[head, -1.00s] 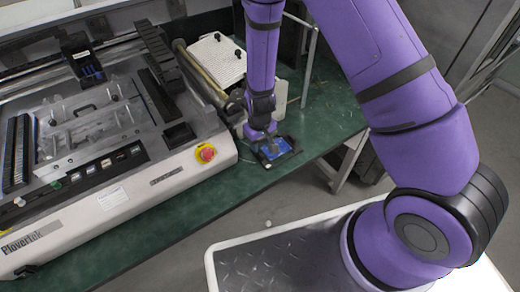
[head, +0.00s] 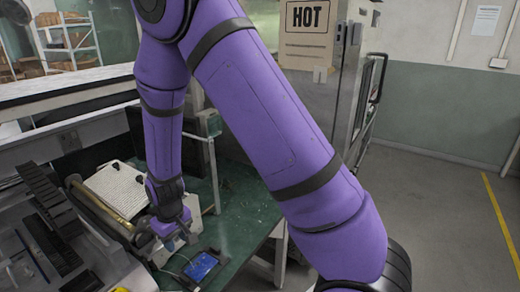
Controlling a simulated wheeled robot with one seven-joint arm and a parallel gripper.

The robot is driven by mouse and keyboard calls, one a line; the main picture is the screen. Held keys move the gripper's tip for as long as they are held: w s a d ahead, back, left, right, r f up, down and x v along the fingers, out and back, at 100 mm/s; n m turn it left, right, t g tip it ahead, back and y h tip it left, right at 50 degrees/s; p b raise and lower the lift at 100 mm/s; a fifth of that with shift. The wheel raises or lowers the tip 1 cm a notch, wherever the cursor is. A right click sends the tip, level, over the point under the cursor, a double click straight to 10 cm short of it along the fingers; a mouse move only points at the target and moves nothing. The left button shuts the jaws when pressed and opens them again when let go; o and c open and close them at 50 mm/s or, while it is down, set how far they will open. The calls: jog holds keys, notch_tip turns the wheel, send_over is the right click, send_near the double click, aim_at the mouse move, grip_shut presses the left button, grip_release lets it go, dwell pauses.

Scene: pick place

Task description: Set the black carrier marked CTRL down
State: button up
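The black carrier (head: 189,282) is a small dark frame with a blue board in it. It lies flat on the green bench top (head: 238,200), near the front edge. Any CTRL marking is too small to read. My gripper (head: 181,245) is above and to the left of the carrier, apart from it. Its fingers look spread, with nothing visible between them.
A white perforated panel (head: 117,190) and a tan roller (head: 98,212) are close to my gripper's left. A machine with dark racks (head: 47,205) fills the lower left. A cabinet marked HOT (head: 307,35) stands behind. Open floor (head: 440,215) lies to the right.

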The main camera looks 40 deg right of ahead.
jog(key=s+d+r+m+t, duration=0.1)
jog(key=s+d+r, duration=0.1)
jog(key=r, duration=0.6)
jog(key=s+d+r+t+y, duration=0.1)
jog(key=s+d+r, duration=0.15)
jog(key=r, duration=0.55)
jog(key=s+d+r+m, duration=0.1)
jog(key=s+d+r, duration=0.15)
jog(key=r, duration=0.55)
jog(key=s+d+r+t, duration=0.1)
jog(key=s+d+r, duration=0.1)
jog(key=s, duration=0.3)
jog(key=s+d+r+m+t, duration=0.1)
jog(key=s+d+r, duration=0.1)
jog(key=s+r, duration=0.3)
jog(key=s+d+r+t+h, duration=0.1)
jog(key=s+d+r, duration=0.1)
jog(key=s+r, duration=0.2)
jog(key=s, duration=0.2)
jog(key=shift+s+d, duration=0.3)
jog(key=shift+d, duration=0.05)
